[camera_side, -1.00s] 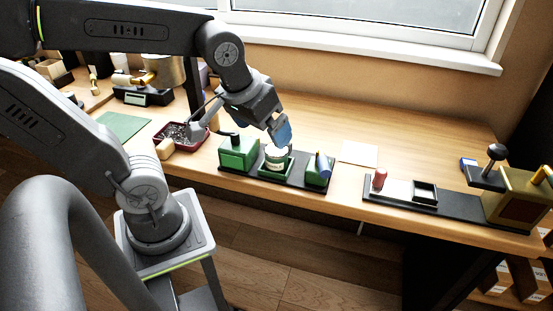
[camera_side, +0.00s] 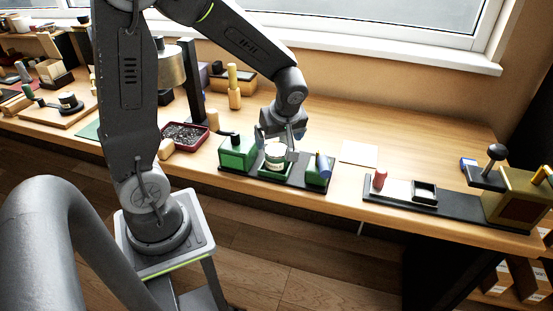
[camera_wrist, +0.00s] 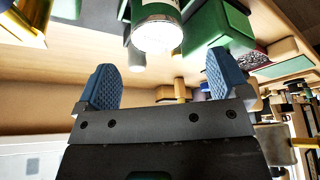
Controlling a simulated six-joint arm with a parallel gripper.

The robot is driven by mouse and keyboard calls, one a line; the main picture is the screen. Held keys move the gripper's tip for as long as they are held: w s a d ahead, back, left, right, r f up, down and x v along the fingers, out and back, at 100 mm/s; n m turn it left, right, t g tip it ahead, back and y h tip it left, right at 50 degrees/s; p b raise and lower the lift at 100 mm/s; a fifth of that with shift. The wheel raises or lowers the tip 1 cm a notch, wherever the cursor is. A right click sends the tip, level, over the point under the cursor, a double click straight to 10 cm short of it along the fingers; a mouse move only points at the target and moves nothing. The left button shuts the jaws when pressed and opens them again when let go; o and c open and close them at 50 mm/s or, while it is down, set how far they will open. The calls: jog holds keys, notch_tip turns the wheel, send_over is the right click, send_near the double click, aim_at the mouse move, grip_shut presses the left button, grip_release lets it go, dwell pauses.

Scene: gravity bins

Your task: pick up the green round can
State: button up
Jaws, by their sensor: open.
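The green round can (camera_side: 276,157) has a white band and a pale top. It stands upright in the middle of a dark tray (camera_side: 294,182), between two green blocks. In the wrist view the can (camera_wrist: 156,28) shows at the top centre, beyond my fingertips and roughly between their lines. My gripper (camera_side: 284,134) is just above and behind the can in the side view. In the wrist view my gripper (camera_wrist: 163,84) is open, with two blue ridged fingers apart and nothing between them. Contact with the can is not visible.
A green block (camera_side: 238,152) stands left of the can. Another green block (camera_side: 316,176) with a blue cylinder is at its right. A maroon tray (camera_side: 184,137) of small dark pieces lies further left. A white sheet (camera_side: 358,153) lies on clear bench to the right.

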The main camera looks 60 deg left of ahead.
aim_at(277, 150)
jog(key=x, duration=0.8)
jog(key=shift+w+d+f, duration=0.1)
jog(key=shift+d+f, duration=0.05)
jog(key=shift+d, duration=0.15)
jog(key=shift+c, duration=0.4)
jog(key=c, duration=1.3)
jog(key=shift+o, duration=0.2)
notch_tip(277, 150, up, 28)
